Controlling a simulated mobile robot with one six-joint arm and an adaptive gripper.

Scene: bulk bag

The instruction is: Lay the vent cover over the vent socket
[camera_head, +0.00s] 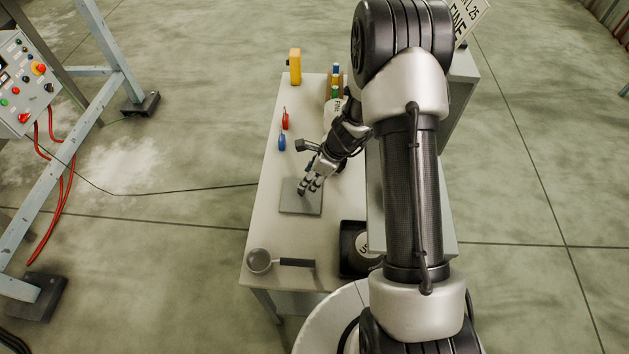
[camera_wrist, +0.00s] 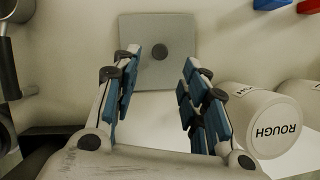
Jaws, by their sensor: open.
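A flat grey square plate (camera_head: 301,208) lies on the pale table below my gripper. In the wrist view the plate (camera_wrist: 140,28) has a small dark round feature at its centre that looks like a knob. It may be the vent cover or the vent socket; I cannot tell which. My gripper (camera_head: 307,188) reaches down over the plate. In the wrist view my gripper (camera_wrist: 161,62) is open, its fingertips spread to either side of the round feature, with nothing held. I cannot make out a separate second vent part.
A round, long-handled tool (camera_head: 260,261) lies near the table's front edge, beside a black tray (camera_head: 350,262). Red (camera_head: 285,120) and blue (camera_head: 282,141) items and a yellow block (camera_head: 295,67) stand farther back. A white container marked ROUGH (camera_wrist: 257,119) is close right of my fingers.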

